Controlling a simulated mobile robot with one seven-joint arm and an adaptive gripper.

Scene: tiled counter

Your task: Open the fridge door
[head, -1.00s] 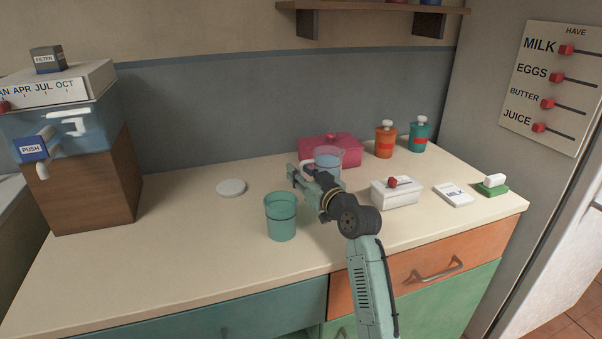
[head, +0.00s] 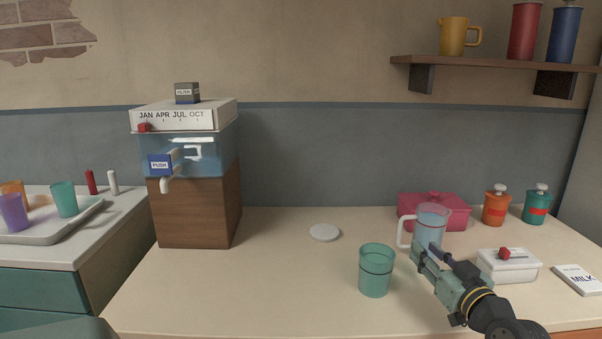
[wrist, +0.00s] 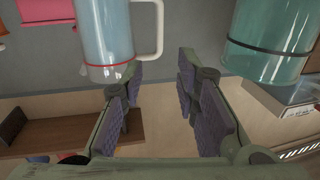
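The fridge door does not show in the head or wrist view now. Only a strip of a grey upright panel (head: 588,150) shows at the head view's right edge; I cannot tell if it is part of the fridge. My gripper (head: 430,252) is over the right part of the counter, close in front of the clear pitcher (head: 431,230) and right of the green cup (head: 375,272). In the wrist view my gripper (wrist: 156,90) has its fingers apart with nothing between them. The pitcher (wrist: 104,40) and the cup (wrist: 268,45) show beyond the fingers there.
A pink box (head: 455,212), a white butter dish (head: 508,267) and a milk card (head: 578,280) are near my gripper. Two bottles, orange (head: 496,208) and teal (head: 538,208), stand behind. A shelf (head: 490,64) hangs above.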

